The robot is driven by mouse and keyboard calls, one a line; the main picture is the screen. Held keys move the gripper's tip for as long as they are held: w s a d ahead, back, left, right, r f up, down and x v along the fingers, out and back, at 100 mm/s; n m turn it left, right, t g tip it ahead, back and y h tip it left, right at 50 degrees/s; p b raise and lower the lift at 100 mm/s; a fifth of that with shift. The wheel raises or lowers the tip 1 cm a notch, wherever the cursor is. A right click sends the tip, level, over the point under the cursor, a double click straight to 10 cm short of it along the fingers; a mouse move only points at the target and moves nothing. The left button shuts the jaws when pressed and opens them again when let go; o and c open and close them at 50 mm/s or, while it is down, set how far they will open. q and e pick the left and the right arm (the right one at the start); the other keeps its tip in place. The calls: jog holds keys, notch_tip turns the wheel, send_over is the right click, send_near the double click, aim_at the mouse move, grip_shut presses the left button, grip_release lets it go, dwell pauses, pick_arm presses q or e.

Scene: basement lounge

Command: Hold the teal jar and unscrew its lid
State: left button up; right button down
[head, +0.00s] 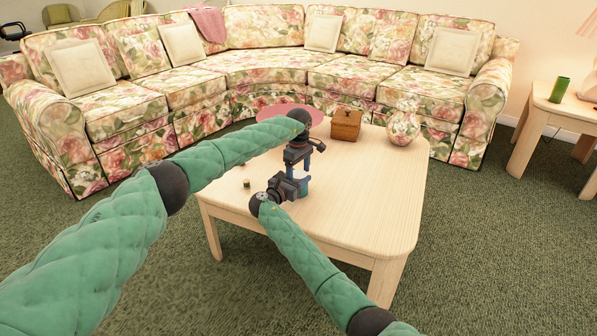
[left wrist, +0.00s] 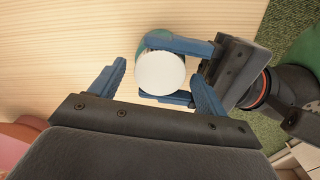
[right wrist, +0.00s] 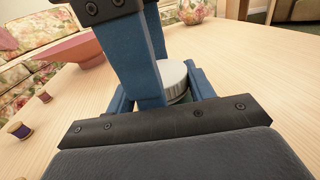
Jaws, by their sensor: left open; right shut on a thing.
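The teal jar (left wrist: 152,40) stands on the wooden coffee table with its white round lid (left wrist: 160,73) on top. My right gripper (left wrist: 178,72) is shut on the jar's body, a finger on either side; its fingers also show in the right wrist view (right wrist: 160,92). My left gripper (left wrist: 158,90) is open above the jar, its fingers apart on either side of the lid with a gap on the left. In the head view the jar (head: 304,189) is mostly hidden by the grippers. In the right wrist view a left finger hides part of the lid (right wrist: 174,76).
On the coffee table (head: 365,205) stand a pink bowl (head: 270,110), a wooden box (head: 346,125) and a floral round vase (head: 403,128). Small thread spools (right wrist: 19,130) lie left of the jar. The table's front and right are clear.

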pick_arm(q)
jog(key=shift+r, duration=2.25)
jog(key=shift+c, duration=0.4)
jog(key=shift+r+m, duration=1.65)
jog(key=shift+m, duration=0.25)
jog(key=shift+f, duration=3.9)
jog(key=c, duration=1)
jog(key=n, duration=0.3)
jog(key=shift+n, duration=0.4)
